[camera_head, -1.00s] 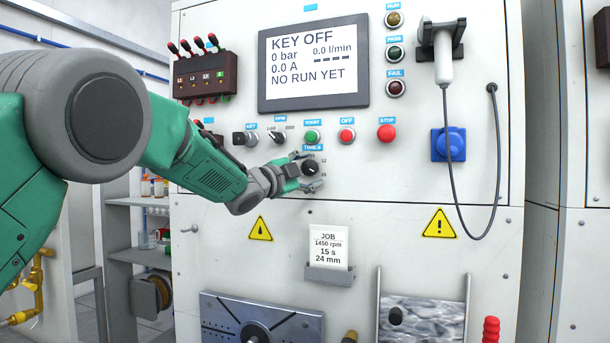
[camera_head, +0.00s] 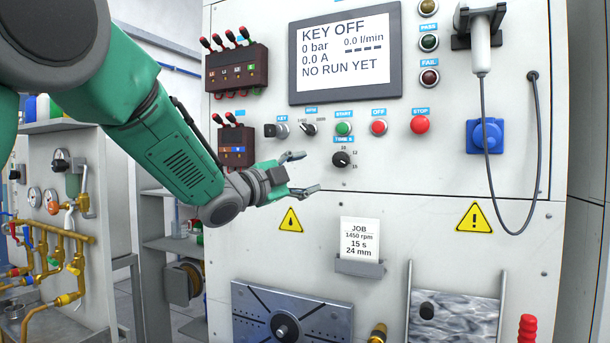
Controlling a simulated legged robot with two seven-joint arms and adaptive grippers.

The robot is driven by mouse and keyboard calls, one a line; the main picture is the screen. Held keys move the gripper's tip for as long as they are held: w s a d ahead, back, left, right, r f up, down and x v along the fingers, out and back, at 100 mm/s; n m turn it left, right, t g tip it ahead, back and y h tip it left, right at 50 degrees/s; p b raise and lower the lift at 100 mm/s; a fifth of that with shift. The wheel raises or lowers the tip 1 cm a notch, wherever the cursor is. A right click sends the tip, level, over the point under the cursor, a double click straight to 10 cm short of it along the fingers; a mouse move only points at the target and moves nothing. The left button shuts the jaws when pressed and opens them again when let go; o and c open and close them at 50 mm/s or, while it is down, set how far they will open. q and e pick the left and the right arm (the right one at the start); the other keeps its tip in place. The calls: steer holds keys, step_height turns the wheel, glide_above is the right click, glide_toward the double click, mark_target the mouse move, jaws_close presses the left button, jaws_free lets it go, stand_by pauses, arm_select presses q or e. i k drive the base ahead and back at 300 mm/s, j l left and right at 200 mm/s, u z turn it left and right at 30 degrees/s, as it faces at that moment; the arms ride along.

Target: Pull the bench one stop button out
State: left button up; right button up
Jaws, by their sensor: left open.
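My left gripper (camera_head: 305,172) is open and empty, in front of the panel, left of the black time knob (camera_head: 341,159) and below the green start button (camera_head: 343,128). It is apart from the stop button, to its lower left. My right gripper is not in view.
The screen (camera_head: 345,52) reads KEY OFF and NO RUN YET. A blue socket (camera_head: 485,136) and a hanging cable (camera_head: 489,160) are right of the stop button. A job card holder (camera_head: 359,266) sticks out below. The panel around the stop button is clear.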

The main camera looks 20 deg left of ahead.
mark_target(419, 125)
steer(key=k, duration=1)
